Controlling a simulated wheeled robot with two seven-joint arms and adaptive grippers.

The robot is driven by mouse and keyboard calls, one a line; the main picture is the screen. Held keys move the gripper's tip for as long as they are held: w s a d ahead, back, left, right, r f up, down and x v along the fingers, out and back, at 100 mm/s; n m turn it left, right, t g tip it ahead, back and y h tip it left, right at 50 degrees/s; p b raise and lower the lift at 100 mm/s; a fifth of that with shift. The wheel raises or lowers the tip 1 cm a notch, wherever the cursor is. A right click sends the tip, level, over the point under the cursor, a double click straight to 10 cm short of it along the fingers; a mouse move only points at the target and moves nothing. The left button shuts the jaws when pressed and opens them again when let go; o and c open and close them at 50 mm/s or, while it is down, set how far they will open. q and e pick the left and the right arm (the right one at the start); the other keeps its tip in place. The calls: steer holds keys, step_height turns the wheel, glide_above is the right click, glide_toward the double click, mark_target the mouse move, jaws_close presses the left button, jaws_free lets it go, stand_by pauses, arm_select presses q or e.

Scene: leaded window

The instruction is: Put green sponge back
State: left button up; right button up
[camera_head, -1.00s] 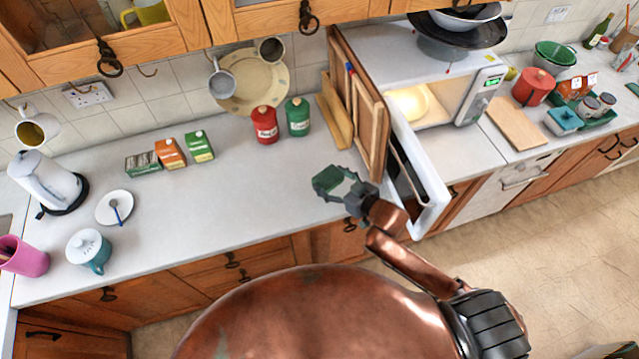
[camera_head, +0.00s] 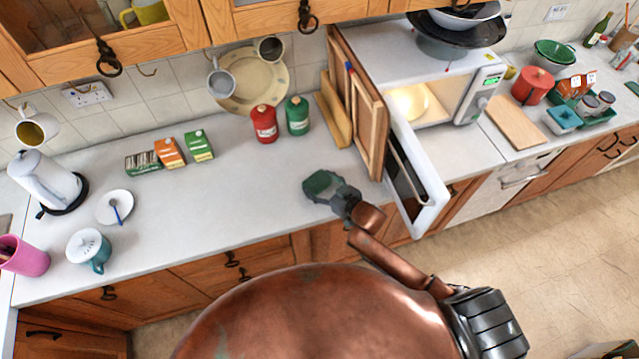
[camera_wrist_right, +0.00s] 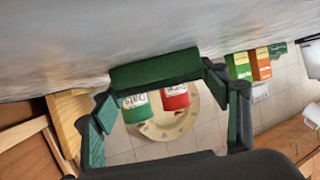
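The green sponge (camera_head: 320,183) is a dark green block at the tip of my right gripper (camera_head: 325,188), over the worktop's front part left of the open microwave door. In the right wrist view the sponge (camera_wrist_right: 155,70) spans the gap between the fingertips of my right gripper (camera_wrist_right: 155,78), with a finger at each end. The gripper is shut on it. I cannot tell whether the sponge touches the worktop. My left gripper is not in view.
A wooden board (camera_head: 515,122) lies right of the microwave (camera_head: 440,75).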

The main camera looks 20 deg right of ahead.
steer(key=o, duration=0.4)
steer(key=v, duration=1.2)
